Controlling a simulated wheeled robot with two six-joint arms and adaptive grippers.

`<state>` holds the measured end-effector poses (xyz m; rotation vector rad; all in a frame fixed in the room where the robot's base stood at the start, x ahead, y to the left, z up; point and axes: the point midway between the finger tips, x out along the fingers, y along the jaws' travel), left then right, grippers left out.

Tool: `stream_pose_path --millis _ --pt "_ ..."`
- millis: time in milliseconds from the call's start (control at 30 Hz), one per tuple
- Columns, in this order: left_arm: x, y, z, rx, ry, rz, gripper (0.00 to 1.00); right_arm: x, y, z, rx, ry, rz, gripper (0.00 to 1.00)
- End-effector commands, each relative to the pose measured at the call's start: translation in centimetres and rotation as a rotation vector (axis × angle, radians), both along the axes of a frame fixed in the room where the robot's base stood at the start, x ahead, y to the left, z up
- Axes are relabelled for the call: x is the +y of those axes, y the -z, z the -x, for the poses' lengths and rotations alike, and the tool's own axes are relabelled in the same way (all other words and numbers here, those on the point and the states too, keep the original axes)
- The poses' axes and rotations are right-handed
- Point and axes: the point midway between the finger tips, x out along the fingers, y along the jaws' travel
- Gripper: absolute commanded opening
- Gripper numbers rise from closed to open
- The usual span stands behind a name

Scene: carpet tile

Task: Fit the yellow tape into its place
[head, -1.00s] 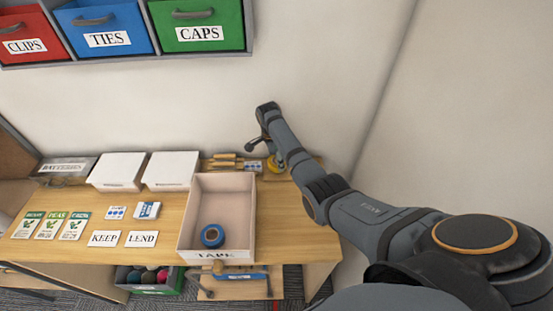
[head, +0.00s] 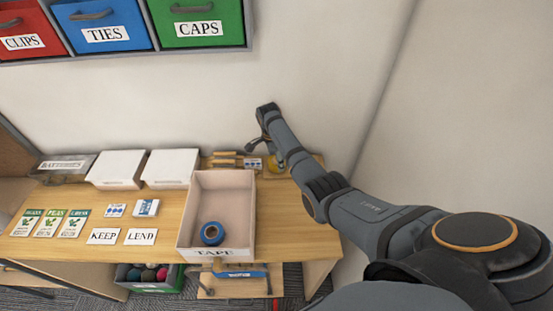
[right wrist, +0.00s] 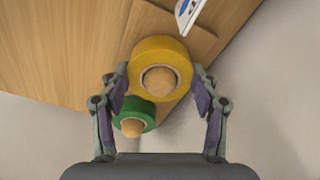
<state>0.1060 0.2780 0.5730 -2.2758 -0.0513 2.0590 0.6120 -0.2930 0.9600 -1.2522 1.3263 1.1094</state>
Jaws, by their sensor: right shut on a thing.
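The yellow tape (right wrist: 160,50) sits between the two fingers of my right gripper (right wrist: 161,90), which is shut on it. A round wood-coloured face shows through its hole; I cannot tell whether that is a peg or the board behind. The green tape (right wrist: 147,109) sits close beside it, with a wooden peg end in its hole. In the head view my right arm reaches to the back right of the table, and its gripper (head: 264,148) largely hides the yellow tape there. My left gripper is not in view.
A pale box labelled TAPE (head: 186,225) stands at the table front with a blue tape (head: 212,234) inside. White boxes (head: 118,169), cards and seed packets (head: 49,224) lie to the left. The wall is close behind the gripper.

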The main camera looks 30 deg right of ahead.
Motion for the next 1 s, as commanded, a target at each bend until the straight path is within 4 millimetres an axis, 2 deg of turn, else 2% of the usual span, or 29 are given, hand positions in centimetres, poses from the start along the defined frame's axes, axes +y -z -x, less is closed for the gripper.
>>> stream_pose_path --millis 433,467,633,1000 --pt "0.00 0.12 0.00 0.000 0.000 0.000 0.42 0.01 0.37 -0.02 -0.001 0.000 0.000 0.30" --pt "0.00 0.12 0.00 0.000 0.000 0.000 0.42 0.02 0.36 -0.02 -0.001 0.000 0.000 0.65" --pt "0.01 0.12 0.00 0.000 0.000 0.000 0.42 0.01 0.36 -0.02 0.000 0.000 0.000 0.88" --pt "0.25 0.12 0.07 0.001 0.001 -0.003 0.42 0.04 0.10 -0.04 -0.001 0.000 0.000 0.88"
